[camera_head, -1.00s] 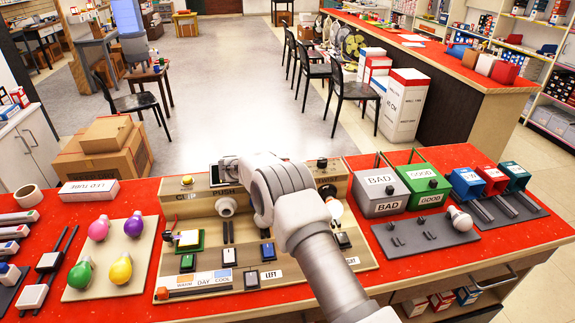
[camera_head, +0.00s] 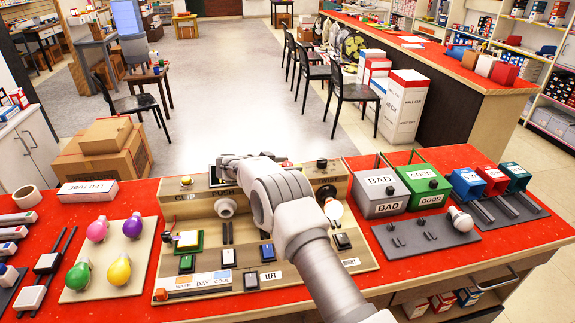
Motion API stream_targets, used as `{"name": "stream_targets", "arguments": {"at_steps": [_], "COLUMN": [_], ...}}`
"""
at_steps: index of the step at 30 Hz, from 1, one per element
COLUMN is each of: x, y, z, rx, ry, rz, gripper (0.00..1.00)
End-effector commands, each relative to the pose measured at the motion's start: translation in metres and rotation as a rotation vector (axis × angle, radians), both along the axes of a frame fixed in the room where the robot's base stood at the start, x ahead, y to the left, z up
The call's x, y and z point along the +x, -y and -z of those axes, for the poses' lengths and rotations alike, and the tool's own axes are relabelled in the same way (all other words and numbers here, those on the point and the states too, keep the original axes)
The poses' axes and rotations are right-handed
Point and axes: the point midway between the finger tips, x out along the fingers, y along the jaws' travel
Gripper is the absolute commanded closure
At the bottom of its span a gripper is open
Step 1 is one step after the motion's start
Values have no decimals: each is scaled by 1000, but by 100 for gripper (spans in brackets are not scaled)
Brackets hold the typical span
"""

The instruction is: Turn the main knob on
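The wooden lamp-test board (camera_head: 215,262) lies on the red counter, with labels such as CLIP, PUSH, TWIST, DAY and COOL. A small black knob (camera_head: 322,163) stands at its back right edge. A second dark knob (camera_head: 327,191) is on the face just below it. No knob reads as "main", so I cannot tell which one it is. My white arm crosses the board from the lower right. My gripper (camera_head: 228,163) is at the back middle of the board, mostly behind my wrist. Its fingertips are hidden, so contact does not show.
Coloured bulbs on a pale board (camera_head: 112,262) lie to the left. A grey BAD bin (camera_head: 388,190) and a green GOOD bin (camera_head: 426,185) stand right of the test board. A white bulb (camera_head: 460,219) lies on a dark plate. Red counter is bare along the front right.

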Motion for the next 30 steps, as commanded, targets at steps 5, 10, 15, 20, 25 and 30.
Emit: {"name": "stream_targets", "arguments": {"at_steps": [5, 10, 15, 20, 25, 30], "x": [0, -2, -18, -41, -67, -88], "y": [-1, -5, -23, -51, -80, -104], "z": [-1, -3, -13, -28, -44, -57], "rx": [1, 2, 3, 3, 2, 1], "ry": [1, 2, 2, 2, 2, 1], "rz": [-1, -3, -5, -5, -5, -4], "gripper": [26, 26, 26, 26, 26, 26]}}
